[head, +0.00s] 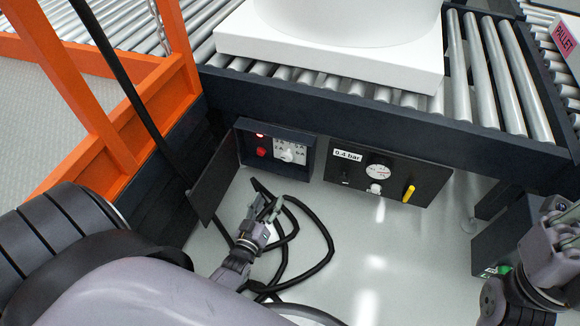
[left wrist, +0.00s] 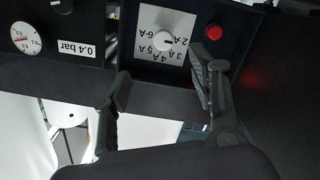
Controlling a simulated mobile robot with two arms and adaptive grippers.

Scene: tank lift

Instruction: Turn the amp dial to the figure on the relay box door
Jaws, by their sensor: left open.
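The open relay box (head: 246,150) sits low under the conveyor. Its white-knobbed amp dial (head: 288,153) is on a light plate inside. In the left wrist view, upside down, the dial (left wrist: 163,38) has marks from 2A to 6A. A dark mark on the knob seems to face the 2A side. The dark relay box door (head: 215,180) hangs open to the left; I cannot read a figure on it. My left gripper (head: 268,207) is open and empty, below and in front of the box, apart from the dial. My right gripper (head: 562,215) is at the right edge, its fingers unclear.
A red button (head: 262,153) and a lit red lamp (head: 260,135) are beside the dial. To the right is a panel (head: 400,178) with a gauge, a "0.4 bar" label and a yellow handle. Black cable (head: 322,262) loops over the floor. An orange frame (head: 92,95) stands left.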

